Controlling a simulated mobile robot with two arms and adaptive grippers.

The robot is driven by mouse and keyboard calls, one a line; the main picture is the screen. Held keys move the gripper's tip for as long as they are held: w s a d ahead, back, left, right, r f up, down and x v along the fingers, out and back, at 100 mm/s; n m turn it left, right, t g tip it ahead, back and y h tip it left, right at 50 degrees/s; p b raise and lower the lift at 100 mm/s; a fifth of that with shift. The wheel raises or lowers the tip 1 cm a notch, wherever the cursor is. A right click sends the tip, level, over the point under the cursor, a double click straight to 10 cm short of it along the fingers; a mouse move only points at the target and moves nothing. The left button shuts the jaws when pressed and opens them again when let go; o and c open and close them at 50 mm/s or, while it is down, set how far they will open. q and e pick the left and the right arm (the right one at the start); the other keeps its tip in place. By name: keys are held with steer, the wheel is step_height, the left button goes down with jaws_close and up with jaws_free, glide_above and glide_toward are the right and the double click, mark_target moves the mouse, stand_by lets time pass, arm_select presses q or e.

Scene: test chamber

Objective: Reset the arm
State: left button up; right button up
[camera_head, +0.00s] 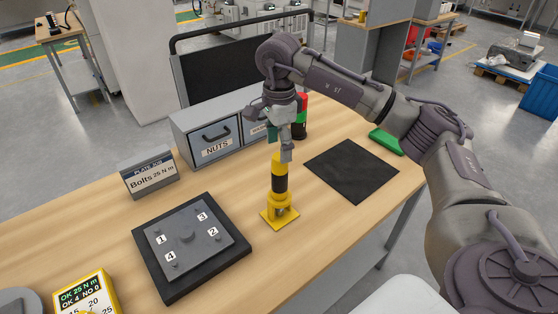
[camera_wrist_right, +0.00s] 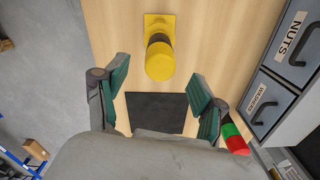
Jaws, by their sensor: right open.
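My right arm reaches in from the right in the head view. Its right gripper (camera_head: 284,145) points down over the table, close to the top of a yellow and black tool (camera_head: 279,177). In the right wrist view the two green-padded fingers of the gripper (camera_wrist_right: 158,92) are spread apart with nothing between them. The tool (camera_wrist_right: 159,58) shows beyond the fingertips there, apart from them. It stands upright in a yellow base (camera_head: 280,217) on the wooden table. My left gripper is not in view.
A black mat (camera_head: 352,170) lies right of the tool. A dark plate with numbered bolts (camera_head: 187,236) lies left of it, near a bolt sign (camera_head: 151,176). Grey drawers (camera_head: 209,140) stand behind, beside a red-green-black stack light (camera_head: 301,115). A green item (camera_head: 386,141) lies beyond the mat.

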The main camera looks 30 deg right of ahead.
step_height(320, 180, up, 5)
steer(key=shift+f, duration=0.1)
